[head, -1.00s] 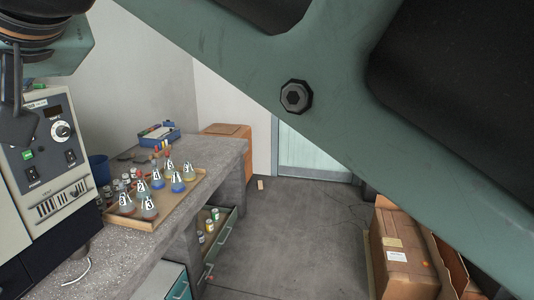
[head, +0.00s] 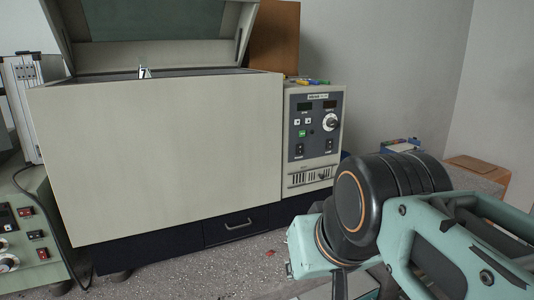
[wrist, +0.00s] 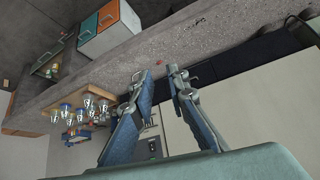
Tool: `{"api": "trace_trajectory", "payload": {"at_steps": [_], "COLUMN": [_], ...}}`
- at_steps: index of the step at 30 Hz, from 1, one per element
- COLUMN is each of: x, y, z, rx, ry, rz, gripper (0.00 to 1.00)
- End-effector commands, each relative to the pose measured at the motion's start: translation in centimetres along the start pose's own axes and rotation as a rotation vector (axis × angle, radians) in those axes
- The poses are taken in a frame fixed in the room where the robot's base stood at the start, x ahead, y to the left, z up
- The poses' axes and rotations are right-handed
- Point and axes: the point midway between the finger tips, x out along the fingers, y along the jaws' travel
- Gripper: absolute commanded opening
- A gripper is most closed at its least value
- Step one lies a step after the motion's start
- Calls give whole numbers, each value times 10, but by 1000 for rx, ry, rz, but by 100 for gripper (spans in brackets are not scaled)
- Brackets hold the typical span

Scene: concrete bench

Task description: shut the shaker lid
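The shaker (head: 160,150) is a large beige box on the bench, seen in the head view. Its lid (head: 165,52) stands raised at the back and runs out of the top of the frame. The top of a flask labelled 7 (head: 144,72) shows above the front edge, inside. My gripper (wrist: 158,72) shows in the wrist view with its two fingers apart and nothing between them. The shaker's pale front (wrist: 225,100) and dark base lie beyond the fingers there. My gripper is out of the head view, and the lid is not seen in the wrist view.
The control panel (head: 315,125) is at the shaker's right, with coloured pens on top. Another instrument (head: 25,235) stands at the left. In the wrist view, a wooden tray (wrist: 95,92) of flasks lies at the left, with drawers (wrist: 100,32) above it in the picture.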

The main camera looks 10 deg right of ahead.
Motion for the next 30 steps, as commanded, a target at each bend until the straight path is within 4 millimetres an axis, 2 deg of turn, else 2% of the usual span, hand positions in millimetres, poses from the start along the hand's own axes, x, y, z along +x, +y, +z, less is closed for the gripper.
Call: {"api": "trace_trajectory", "payload": {"at_steps": [1,3,4,6,18,24,30], "x": [16,34,31,11,-64,-84,-86], "y": [1,3,4,3,1,0,0], "z": [26,58,59,41,-11,-26,-27], "rx": [-6,-16,-18,-16,-15,-15,-15], "ry": [-54,-119,-129,-117,-118,-118,-118], "rz": [7,17,18,17,15,14,14], "gripper": [15,15,15,15,15,15,15]}}
